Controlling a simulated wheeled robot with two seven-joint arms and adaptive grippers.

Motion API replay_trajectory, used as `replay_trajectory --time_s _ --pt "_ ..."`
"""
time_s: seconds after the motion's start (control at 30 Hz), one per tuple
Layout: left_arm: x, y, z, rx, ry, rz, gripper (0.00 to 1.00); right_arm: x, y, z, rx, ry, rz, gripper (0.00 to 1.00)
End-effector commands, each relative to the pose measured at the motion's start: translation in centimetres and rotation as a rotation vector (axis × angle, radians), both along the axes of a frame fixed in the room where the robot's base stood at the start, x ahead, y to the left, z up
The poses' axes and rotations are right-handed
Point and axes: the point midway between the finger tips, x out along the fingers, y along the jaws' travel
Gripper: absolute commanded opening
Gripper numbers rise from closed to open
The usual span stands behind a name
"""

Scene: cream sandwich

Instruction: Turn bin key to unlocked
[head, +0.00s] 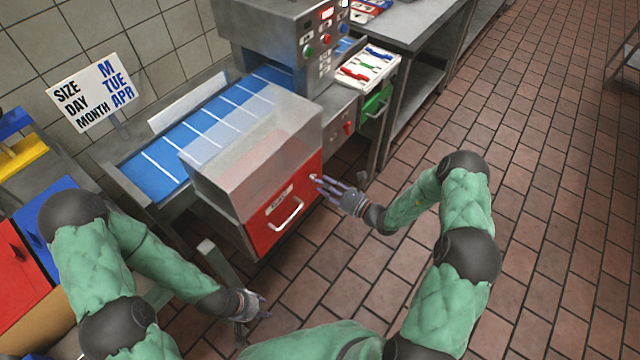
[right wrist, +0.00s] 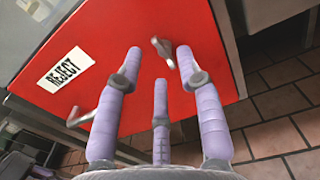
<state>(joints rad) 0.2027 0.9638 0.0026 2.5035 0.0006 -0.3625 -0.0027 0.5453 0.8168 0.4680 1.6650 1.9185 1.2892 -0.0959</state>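The red bin front (head: 270,215) faces me under a clear cover, with a white handle (head: 287,213) and a label. In the right wrist view the label (right wrist: 66,69) reads REJECT. A small grey key (right wrist: 162,48) sticks out near the bin's upper right corner; in the head view the key (head: 313,177) is tiny. Whether it is locked cannot be read. My right gripper (right wrist: 158,62) is open, its purple fingers spread around and just short of the key, with no clear contact. My left gripper (head: 262,305) hangs low and apart from the bin; its finger state is unclear.
A blue conveyor (head: 170,165) runs behind the bin to a grey machine (head: 300,40) with buttons. A white tray (head: 368,66) with coloured items sits at its right. A date sign (head: 95,95) stands at left. Tiled floor (head: 520,200) at right is clear.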

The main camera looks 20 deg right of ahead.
Motion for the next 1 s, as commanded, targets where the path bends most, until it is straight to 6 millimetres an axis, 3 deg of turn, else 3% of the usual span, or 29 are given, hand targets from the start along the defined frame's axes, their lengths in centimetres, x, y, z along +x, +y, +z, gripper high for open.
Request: replay_trajectory --time_s 0.2,0.53,0.57,0.7,1.0 --pt "0.0 0.0 -0.7 0.000 0.000 0.000 0.40 1.6 1.2 0.0 -0.001 -0.001 0.000 0.37" --pt "0.0 0.0 -0.7 0.000 -0.001 0.000 0.40 1.9 1.4 0.0 0.000 0.000 0.000 0.37" --pt "0.0 0.0 -0.7 0.000 0.000 0.000 0.40 1.9 1.4 0.0 0.000 0.000 0.000 0.34" --pt "0.0 0.0 -0.7 0.000 0.000 0.000 0.40 1.9 1.4 0.0 -0.001 0.001 0.000 0.00" --pt "0.0 0.0 -0.6 0.000 0.000 0.000 0.40 1.9 1.4 0.0 0.006 0.006 0.000 0.00"
